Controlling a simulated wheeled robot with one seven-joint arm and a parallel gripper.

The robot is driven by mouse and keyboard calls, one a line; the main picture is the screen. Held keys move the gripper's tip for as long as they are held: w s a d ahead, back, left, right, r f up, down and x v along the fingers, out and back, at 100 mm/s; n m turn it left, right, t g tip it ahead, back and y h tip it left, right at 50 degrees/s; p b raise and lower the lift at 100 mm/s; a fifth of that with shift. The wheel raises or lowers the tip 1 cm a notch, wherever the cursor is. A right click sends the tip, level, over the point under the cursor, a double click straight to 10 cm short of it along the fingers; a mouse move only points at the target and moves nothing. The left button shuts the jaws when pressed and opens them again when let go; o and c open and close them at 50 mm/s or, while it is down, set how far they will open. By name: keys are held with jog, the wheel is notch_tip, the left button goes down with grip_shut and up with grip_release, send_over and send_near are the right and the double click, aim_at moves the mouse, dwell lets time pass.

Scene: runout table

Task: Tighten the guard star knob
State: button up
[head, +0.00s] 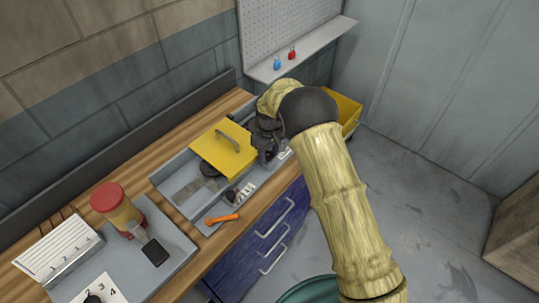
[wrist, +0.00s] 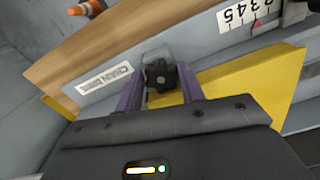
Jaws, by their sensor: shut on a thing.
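The guard star knob (wrist: 160,75) is small, black and lobed, on a grey plate in the wrist view. My gripper (wrist: 161,82) has one purple finger on each side of it and is shut on it. The yellow guard (wrist: 240,88) lies to the right of the knob. In the head view the yellow guard (head: 222,151), with a grey handle on top, sits over a grey machine bed. There my gripper (head: 268,147) is at the guard's right side, partly hidden by my arm, and the knob cannot be made out.
An orange-handled tool (head: 222,218) lies at the bed's front. A yellow bin (head: 347,112) is behind my arm. A pegboard shelf (head: 305,48) hangs above.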

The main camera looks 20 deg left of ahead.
aim_at(269, 156)
jog(key=shift+a+m, duration=0.1)
jog(key=shift+m, duration=0.5)
jog(key=o, duration=1)
jog(key=shift+c, duration=0.2)
notch_tip(269, 156, up, 18)
jog(key=b, duration=0.4)
jog(key=shift+f, duration=0.25)
